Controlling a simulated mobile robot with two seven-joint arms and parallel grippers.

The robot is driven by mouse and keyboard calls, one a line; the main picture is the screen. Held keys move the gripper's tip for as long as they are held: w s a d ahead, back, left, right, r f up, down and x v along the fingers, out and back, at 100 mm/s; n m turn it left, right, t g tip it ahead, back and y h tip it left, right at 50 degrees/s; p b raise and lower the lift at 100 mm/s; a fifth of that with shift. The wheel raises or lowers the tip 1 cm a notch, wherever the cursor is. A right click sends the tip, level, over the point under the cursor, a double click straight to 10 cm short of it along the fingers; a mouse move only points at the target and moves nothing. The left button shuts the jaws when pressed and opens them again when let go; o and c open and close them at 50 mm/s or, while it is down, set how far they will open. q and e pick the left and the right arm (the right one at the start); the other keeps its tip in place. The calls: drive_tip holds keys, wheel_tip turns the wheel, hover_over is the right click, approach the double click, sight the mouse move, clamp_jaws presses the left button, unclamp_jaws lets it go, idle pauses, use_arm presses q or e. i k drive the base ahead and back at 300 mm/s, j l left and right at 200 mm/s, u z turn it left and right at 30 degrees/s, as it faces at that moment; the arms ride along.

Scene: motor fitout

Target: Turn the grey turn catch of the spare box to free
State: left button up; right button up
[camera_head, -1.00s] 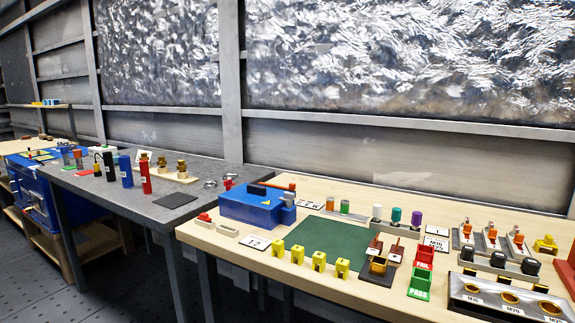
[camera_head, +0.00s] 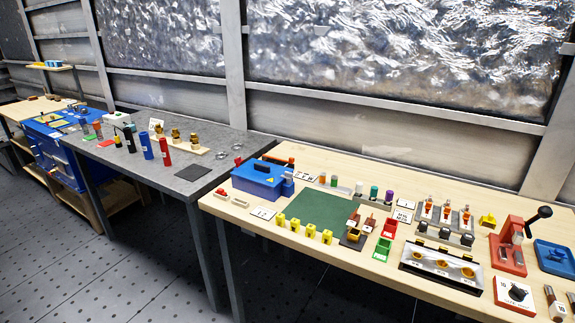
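I cannot make out a grey turn catch, and no box is readably marked as the spare box. A large blue chest or cabinet (camera_head: 62,160) stands at the far left, with small items on top. Neither of my grippers is in view.
The wooden bench (camera_head: 340,262) carries a green mat (camera_head: 316,212), yellow blocks, red and green bins, a metal tray with round holes (camera_head: 441,265) and a red lever press (camera_head: 508,250). A grey table (camera_head: 205,165) holds coloured cylinders. The floor in front (camera_head: 130,270) is clear.

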sight(289, 175)
drive_tip(key=i+j+z, duration=0.35)
drive_tip(key=j, duration=0.25)
drive_tip(key=i+j+z, duration=0.15)
drive_tip(key=i+j, duration=0.15)
drive_tip(key=i+j+z, duration=0.15)
drive_tip(key=j, duration=0.25)
drive_tip(key=i+j+z, duration=0.2)
drive_tip(key=j, duration=0.2)
drive_tip(key=i+j+z, duration=0.15)
drive_tip(key=j, duration=0.2)
drive_tip(key=k, duration=0.05)
